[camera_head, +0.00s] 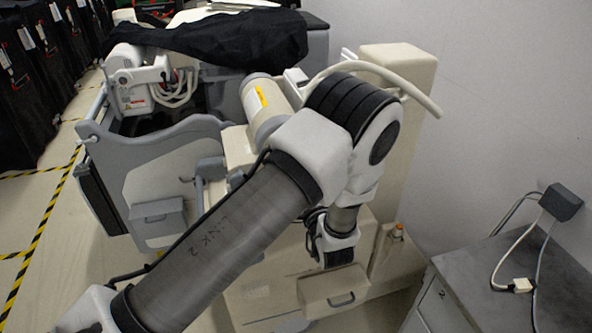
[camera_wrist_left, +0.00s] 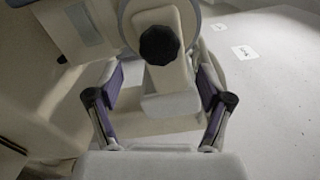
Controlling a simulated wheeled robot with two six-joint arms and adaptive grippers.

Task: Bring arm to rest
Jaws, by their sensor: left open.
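My left arm (camera_head: 235,235) comes in from the lower left of the head view, bends at a raised elbow, and drops to the wrist (camera_head: 337,240) in front of the medical cart. The left gripper is hidden from the head view. In the left wrist view the left gripper (camera_wrist_left: 160,72) has its two fingers wide apart. A beige machine part with a dark knob (camera_wrist_left: 160,45) shows beyond and between them. How close it is to the fingers I cannot tell. Nothing is seen held. My right gripper is in neither view.
The beige and grey cart (camera_head: 165,165) carries a black cover (camera_head: 220,38). A grey desk (camera_head: 560,290) with a cable and black box (camera_head: 561,202) stands at right by the wall. Dark covered carts (camera_head: 28,95) line the left, with striped floor tape and open floor between.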

